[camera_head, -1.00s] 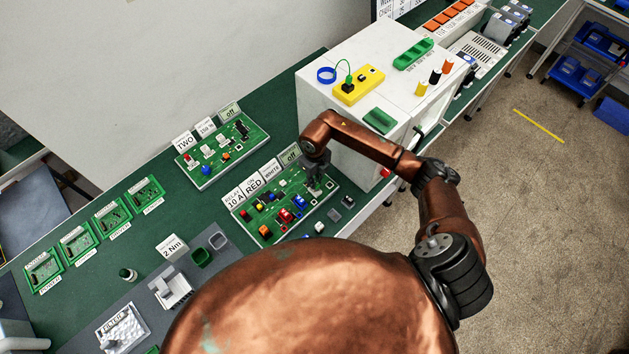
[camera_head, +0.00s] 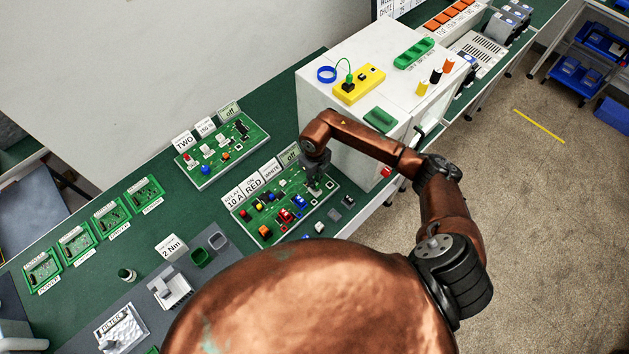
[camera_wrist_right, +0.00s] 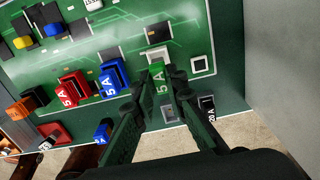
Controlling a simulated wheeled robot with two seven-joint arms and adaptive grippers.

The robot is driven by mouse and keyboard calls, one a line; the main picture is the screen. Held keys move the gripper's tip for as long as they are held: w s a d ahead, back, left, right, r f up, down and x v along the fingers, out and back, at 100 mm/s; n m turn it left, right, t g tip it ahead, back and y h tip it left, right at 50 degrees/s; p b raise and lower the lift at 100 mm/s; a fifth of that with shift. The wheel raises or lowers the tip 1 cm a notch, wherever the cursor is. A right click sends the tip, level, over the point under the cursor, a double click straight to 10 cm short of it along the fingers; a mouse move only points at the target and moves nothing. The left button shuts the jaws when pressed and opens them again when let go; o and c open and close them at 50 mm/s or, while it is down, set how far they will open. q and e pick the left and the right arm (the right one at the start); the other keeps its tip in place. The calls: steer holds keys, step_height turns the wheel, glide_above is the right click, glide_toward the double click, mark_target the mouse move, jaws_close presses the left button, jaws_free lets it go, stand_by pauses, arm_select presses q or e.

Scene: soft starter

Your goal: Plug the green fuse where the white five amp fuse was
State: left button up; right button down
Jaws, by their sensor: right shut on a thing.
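My right gripper (camera_wrist_right: 158,88) is shut on the green fuse (camera_wrist_right: 160,79), marked 5 A, in the right wrist view. The fuse's far end is at a pale socket (camera_wrist_right: 157,53) on the green board (camera_wrist_right: 130,28); I cannot tell whether it is seated. In the head view this gripper (camera_head: 316,182) points down over the right end of the board (camera_head: 268,235), and the fuse is hidden there. A white block (camera_head: 319,228), possibly the white fuse, lies on the bench in front of the board. My left gripper is not in view.
Red (camera_wrist_right: 72,88) and blue (camera_wrist_right: 112,77) 5 A fuses stand left of the green one. An empty white-rimmed socket (camera_wrist_right: 200,63) is to its right. A black 20 A fuse (camera_wrist_right: 208,104) lies near the board's edge. A white cabinet (camera_head: 330,75) stands behind.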

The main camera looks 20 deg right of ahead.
stand_by(0.6)
steer(key=shift+f+b, duration=1.25)
steer(key=shift+f, duration=0.15)
steer(key=c, duration=1.8)
jaws_free()
steer(key=shift+r, duration=0.1)
steer(key=shift+c, duration=0.2)
